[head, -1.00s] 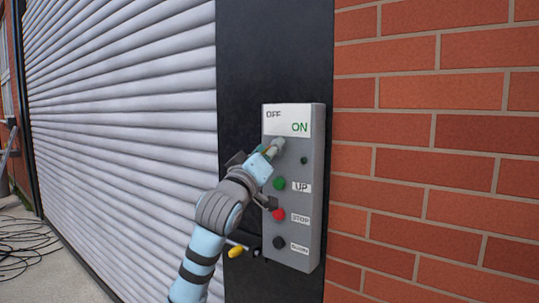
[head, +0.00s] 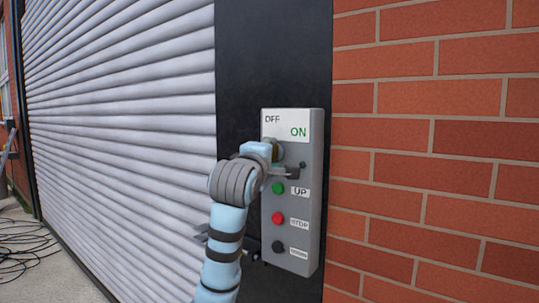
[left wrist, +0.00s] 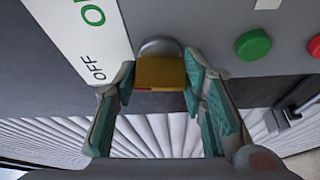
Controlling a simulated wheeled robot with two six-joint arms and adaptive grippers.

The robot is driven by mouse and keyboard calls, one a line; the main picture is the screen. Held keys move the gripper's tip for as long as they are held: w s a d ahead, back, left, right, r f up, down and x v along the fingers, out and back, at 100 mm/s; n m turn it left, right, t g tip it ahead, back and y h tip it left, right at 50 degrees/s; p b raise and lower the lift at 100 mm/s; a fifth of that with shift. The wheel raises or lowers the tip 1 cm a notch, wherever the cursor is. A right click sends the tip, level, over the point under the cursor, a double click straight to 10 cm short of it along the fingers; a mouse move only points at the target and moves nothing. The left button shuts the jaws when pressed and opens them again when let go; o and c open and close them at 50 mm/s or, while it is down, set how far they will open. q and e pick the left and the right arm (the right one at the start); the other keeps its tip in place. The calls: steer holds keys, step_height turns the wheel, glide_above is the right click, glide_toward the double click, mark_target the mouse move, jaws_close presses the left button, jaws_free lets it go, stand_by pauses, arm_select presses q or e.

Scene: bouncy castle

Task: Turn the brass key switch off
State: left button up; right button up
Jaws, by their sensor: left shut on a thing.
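The brass key (left wrist: 160,73) stands out from a round grey lock (left wrist: 160,47) in the left wrist view. My left gripper (left wrist: 160,76) is shut on it, one finger at each side. In the head view my left gripper (head: 281,160) is at the upper part of the grey control box (head: 303,258) and mostly hides the key. The white label (head: 285,125) above reads OFF at left and ON, in green, at right. The key's exact pointing is hard to tell. My right gripper is not in view.
Below the key are a green UP button (head: 278,188), a red STOP button (head: 278,218) and a black button (head: 278,247). A white roller shutter (head: 120,130) is at left, a brick wall (head: 430,150) at right. Cables (head: 30,240) lie on the ground.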

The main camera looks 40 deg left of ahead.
arm_select(q)
steer(key=shift+n, duration=0.5)
steer(key=o, duration=1.2)
steer(key=shift+c, duration=0.2)
steer(key=v, duration=0.7)
steer(key=shift+s+r, duration=0.15)
steer(key=shift+s, duration=0.05)
